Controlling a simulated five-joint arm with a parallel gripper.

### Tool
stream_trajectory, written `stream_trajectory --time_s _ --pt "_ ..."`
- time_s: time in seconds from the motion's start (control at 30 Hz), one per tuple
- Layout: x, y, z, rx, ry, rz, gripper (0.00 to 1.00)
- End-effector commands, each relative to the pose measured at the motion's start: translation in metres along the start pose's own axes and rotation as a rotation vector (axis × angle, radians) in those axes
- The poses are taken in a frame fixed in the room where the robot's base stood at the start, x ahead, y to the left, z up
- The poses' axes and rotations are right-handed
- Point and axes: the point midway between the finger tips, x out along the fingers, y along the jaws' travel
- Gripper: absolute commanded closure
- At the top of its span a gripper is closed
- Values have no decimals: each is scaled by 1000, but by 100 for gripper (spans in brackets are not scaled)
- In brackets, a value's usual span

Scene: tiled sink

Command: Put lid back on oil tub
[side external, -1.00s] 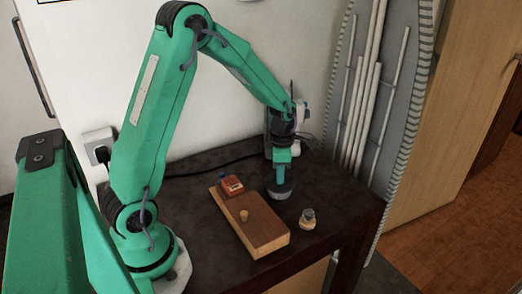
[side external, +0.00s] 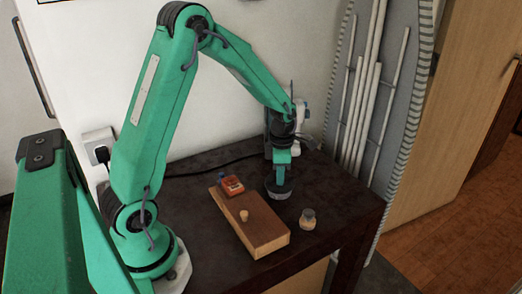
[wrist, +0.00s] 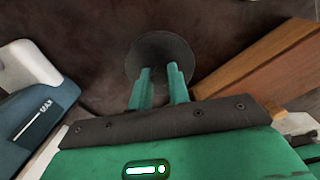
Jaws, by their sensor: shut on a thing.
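My gripper (side external: 281,168) points straight down over the dark table. Its fingers are shut on a round, dark grey, lid-like piece (side external: 279,191), low at the table. In the wrist view the fingers (wrist: 160,88) meet the middle of this dark disc (wrist: 150,48), which looks flat and level. I cannot tell whether a tub is under it, since the disc hides what is below. A small beige round pot (side external: 307,221) with a greyish top stands apart, to the right and nearer the camera.
A wooden block (side external: 262,233) with a short peg (side external: 244,215) lies left of the gripper; its side shows in the wrist view (wrist: 262,68). A red-orange box (side external: 232,185) is at its far end. A blue-grey and white object (wrist: 40,110) is close on the wrist view's left.

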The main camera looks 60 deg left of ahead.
Motion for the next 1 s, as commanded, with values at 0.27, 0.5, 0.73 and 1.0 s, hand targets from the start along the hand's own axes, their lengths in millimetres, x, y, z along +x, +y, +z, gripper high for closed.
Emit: stream_trajectory --time_s 0.27,0.5,0.73,1.0 --pt "0 0 0 0 0 0 100" --pt "0 0 0 0 0 0 80" --pt "0 0 0 0 0 0 57" --pt "0 0 0 0 0 0 35"
